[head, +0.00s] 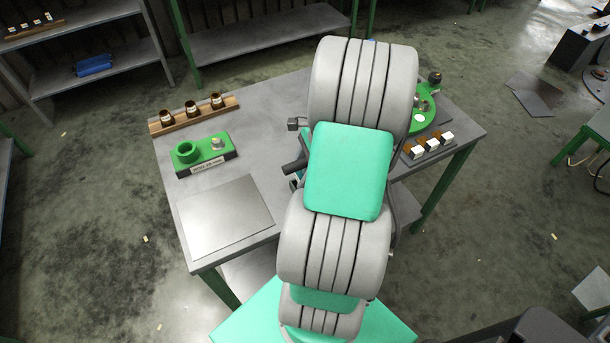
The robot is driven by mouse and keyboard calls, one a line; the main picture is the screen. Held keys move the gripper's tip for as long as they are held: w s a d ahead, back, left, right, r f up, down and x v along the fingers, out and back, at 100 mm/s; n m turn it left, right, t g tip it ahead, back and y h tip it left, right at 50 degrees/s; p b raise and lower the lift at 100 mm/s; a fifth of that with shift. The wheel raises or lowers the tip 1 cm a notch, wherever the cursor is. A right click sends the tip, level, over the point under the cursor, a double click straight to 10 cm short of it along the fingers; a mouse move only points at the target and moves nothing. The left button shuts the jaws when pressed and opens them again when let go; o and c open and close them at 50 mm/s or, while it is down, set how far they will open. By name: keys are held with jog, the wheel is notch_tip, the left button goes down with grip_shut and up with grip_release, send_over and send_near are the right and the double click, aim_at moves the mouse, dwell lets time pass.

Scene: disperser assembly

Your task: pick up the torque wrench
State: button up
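In the head view my arm rises over the middle of the grey worktable (262,205) and hides much of its top. I cannot make out a torque wrench for certain. A small grey block (297,124) and a dark cylindrical part (294,167) stick out at the left side of my arm. I cannot tell whether they belong to a tool on the table or to my gripper.
A wooden rack with several dark cups (192,116), a green fixture (203,153) and a bare metal plate (225,216) are at the table's left. A green round fixture (425,115) and a tray with white-and-brown blocks (428,147) are at the right. Shelves (265,42) stand behind.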

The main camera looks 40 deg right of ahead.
grip_shut()
dwell(0.3)
jog(key=shift+r, duration=0.1)
dwell(0.4)
jog(key=shift+d+r, duration=0.1)
jog(key=shift+r, duration=0.15)
notch_tip(320, 180, up, 2)
jog(key=shift+r+b, duration=0.1)
jog(key=shift+b, duration=0.35)
jog(key=s+a+r, duration=0.4)
jog(key=s+r, duration=0.6)
jog(key=s, duration=0.3)
jog(key=shift+s, duration=0.25)
